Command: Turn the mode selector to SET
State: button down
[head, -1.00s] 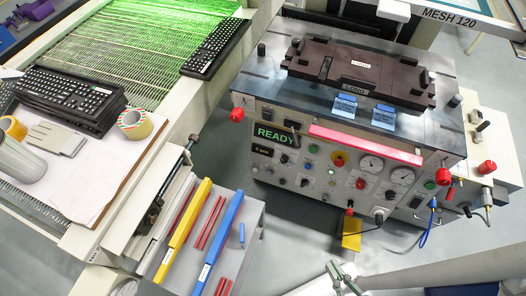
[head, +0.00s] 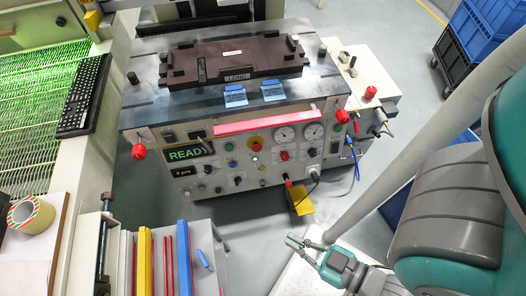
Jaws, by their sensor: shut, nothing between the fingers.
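The machine's front control panel (head: 220,175) faces me in the head view. It carries several small dark knobs, including one low in the middle (head: 237,181) and one at the lower left (head: 202,187). Their labels are too small to read, so I cannot tell which is the mode selector or where it points. A green display (head: 187,153) reads READY. My gripper (head: 296,246) is shut and empty, in front of and below the panel's right part, apart from it.
A brown fixture (head: 235,62) sits on the machine top. Red knobs stick out at the panel's left (head: 138,152) and right (head: 342,117). A tool tray with coloured bars (head: 172,255) stands at the lower left. Grey floor is open before the machine.

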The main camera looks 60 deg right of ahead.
aim_at(238, 180)
jog(key=k, duration=0.15)
jog(key=i+j+z, duration=0.45)
jog(key=z, duration=0.25)
